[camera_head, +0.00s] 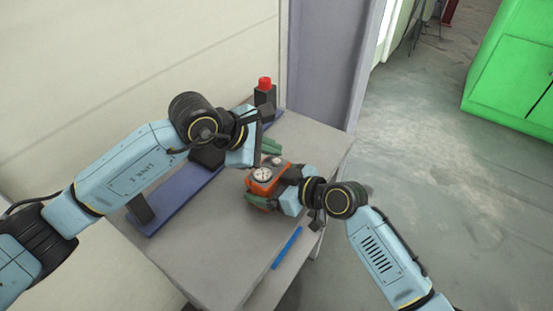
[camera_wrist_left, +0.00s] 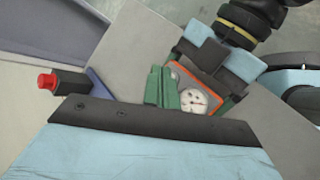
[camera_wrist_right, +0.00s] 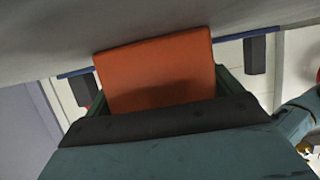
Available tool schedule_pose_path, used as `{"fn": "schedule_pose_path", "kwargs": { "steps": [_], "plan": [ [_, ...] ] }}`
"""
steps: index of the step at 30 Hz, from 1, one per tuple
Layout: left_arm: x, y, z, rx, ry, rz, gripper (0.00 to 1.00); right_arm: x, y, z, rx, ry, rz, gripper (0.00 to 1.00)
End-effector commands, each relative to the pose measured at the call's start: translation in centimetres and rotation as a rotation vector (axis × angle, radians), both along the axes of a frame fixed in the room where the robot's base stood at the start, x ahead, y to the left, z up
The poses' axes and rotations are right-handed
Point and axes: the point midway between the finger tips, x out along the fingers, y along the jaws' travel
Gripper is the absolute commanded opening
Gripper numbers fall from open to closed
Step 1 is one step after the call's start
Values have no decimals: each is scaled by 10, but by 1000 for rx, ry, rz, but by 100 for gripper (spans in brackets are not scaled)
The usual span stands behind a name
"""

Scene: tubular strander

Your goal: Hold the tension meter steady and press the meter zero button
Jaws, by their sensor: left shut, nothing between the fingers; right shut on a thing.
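The tension meter (camera_head: 262,185) is an orange block with a white round dial on top, over the grey table. It also shows in the left wrist view (camera_wrist_left: 206,80), with the dial facing up. My right gripper (camera_head: 289,190) is shut on the meter from the right; the meter's plain orange face (camera_wrist_right: 158,75) fills the middle of the right wrist view. My left gripper (camera_head: 257,160) is shut and empty, its dark tip pointing down close to the dial. I cannot tell whether it touches. A small pale spot beside the dial may be the zero button; it is unclear.
A blue rail (camera_head: 175,197) with dark uprights lies along the wall side of the table (camera_head: 215,255). A dark post with a red cap (camera_head: 265,84) stands at its far end. A blue bar (camera_head: 287,248) lies at the near edge.

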Motion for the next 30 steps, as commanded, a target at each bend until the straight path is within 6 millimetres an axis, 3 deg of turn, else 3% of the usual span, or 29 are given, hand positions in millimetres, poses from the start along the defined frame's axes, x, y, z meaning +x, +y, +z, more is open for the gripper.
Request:
{"fn": "schedule_pose_path", "kwargs": {
  "steps": [15, 30],
  "plan": [
    [0, 0, 46, 0, -1, 1, 0, 0, 0, 0, 1, 0, 0, 56],
    [0, 0, 48, 0, 0, 0, 0, 0, 0, 0, 1, 0, 0, 56]
  ]
}}
